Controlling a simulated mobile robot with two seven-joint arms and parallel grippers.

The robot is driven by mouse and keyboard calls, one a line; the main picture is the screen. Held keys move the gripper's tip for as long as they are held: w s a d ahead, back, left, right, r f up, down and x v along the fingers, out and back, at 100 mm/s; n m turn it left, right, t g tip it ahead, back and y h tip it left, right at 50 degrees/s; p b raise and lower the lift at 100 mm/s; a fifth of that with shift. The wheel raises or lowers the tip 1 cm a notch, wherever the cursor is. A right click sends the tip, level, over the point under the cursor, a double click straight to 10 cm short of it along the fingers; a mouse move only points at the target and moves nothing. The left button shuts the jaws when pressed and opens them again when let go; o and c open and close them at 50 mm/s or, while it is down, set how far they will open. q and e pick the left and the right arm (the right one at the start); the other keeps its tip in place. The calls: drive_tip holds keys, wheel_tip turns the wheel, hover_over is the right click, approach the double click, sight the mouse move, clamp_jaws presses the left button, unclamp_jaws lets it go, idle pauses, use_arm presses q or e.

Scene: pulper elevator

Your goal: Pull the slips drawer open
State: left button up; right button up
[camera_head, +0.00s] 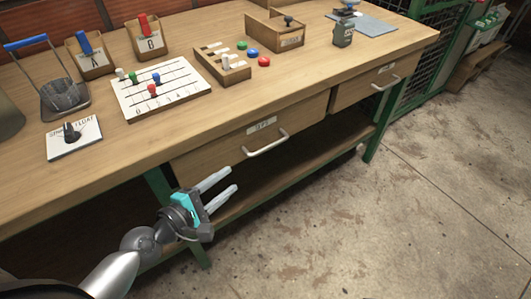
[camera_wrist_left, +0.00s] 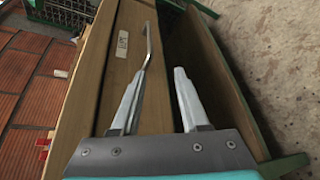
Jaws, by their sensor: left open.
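Two closed wooden drawers are set in the front of the workbench. The nearer drawer (camera_head: 225,147) has a silver bar handle (camera_head: 268,146) and a small white label too small to read surely. The farther drawer (camera_head: 352,92) has a similar handle (camera_head: 386,84) and label. My left gripper (camera_head: 232,180) is open and empty, in front of the bench, below and left of the nearer handle. In the left wrist view, its fingers (camera_wrist_left: 160,75) point along the drawer front (camera_wrist_left: 122,75), one overlapping the handle (camera_wrist_left: 148,45); contact cannot be told. My right gripper is out of view.
On the bench top (camera_head: 190,120) stand a peg board (camera_head: 180,95), a slotted wooden block (camera_head: 222,70), labelled boxes, and an open wooden box (camera_head: 275,30). A lower shelf (camera_head: 270,178) runs below the drawers. The concrete floor (camera_head: 400,200) in front is clear.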

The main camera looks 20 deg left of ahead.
use_arm(q)
drive_tip(key=r, duration=0.2)
approach(262, 151)
drive_tip(key=w, duration=0.2)
drive_tip(key=shift+n, duration=0.4)
drive_tip(key=x, duration=0.2)
drive_tip(key=b+x, duration=0.1)
drive_tip(key=x, duration=0.5)
drive_tip(key=shift+d+f+b, duration=0.3)
drive_tip(key=shift+d+b, duration=0.05)
drive_tip(key=shift+w+d+f+h, duration=0.15)
drive_tip(key=shift+w+d+h, duration=0.15)
drive_tip(key=shift+w, duration=0.4)
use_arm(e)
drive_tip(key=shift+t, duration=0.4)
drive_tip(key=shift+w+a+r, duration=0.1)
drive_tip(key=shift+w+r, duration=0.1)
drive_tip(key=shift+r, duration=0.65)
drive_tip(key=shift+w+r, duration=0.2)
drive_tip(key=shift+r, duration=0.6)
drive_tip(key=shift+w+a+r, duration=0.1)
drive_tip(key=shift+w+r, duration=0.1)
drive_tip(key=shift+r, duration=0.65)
use_arm(q)
drive_tip(key=shift+c, duration=0.4)
clamp_jaws()
